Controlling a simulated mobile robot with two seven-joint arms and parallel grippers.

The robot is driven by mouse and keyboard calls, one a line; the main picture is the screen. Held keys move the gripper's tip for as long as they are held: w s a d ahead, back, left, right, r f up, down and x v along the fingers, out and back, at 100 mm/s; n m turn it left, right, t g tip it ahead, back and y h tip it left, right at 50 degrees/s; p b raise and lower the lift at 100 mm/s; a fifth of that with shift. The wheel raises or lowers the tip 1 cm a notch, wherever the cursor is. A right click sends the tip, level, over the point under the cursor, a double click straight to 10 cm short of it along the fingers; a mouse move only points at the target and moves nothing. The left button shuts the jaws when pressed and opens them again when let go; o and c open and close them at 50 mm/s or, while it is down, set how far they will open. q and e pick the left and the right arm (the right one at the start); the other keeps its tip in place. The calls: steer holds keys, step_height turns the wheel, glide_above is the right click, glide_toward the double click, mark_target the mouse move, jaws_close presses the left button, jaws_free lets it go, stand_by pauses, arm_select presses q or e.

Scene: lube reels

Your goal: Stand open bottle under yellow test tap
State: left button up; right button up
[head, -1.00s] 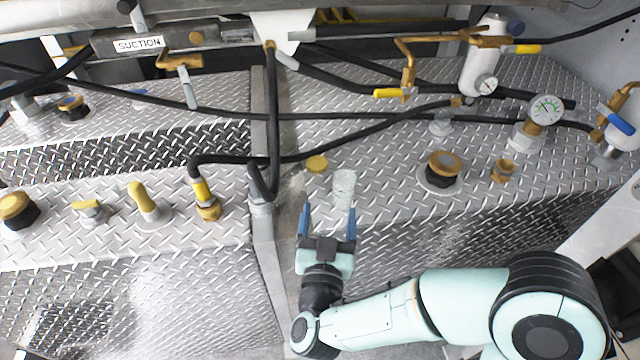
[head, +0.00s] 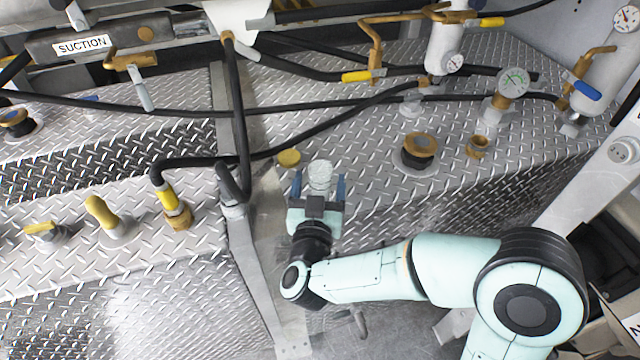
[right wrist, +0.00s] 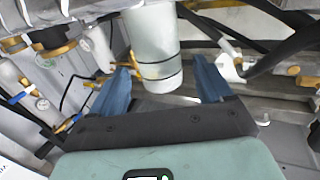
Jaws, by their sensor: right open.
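The clear open bottle (head: 320,178) stands upright on the diamond-plate deck. A yellow cap (head: 289,158) lies to its left. My right gripper (head: 320,186) is open, with its blue fingers on either side of the bottle. In the right wrist view, a pale cylinder with dark bands, apparently the bottle (right wrist: 152,50), shows between the spread fingers (right wrist: 163,85), with gaps on both sides. My left gripper is not in view.
Black hoses (head: 300,106) cross behind the bottle. A yellow-collared hose fitting (head: 176,208) stands to the left.

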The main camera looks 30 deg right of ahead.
mark_target(319, 183)
steer(key=x, duration=0.3)
steer(key=shift+w+d, duration=0.1)
steer(key=shift+w, duration=0.15)
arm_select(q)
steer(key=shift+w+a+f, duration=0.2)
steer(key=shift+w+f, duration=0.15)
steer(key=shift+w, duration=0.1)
arm_select(e)
steer(key=shift+c, duration=0.3)
steer(key=c, duration=1.1)
steer(key=shift+o, duration=0.2)
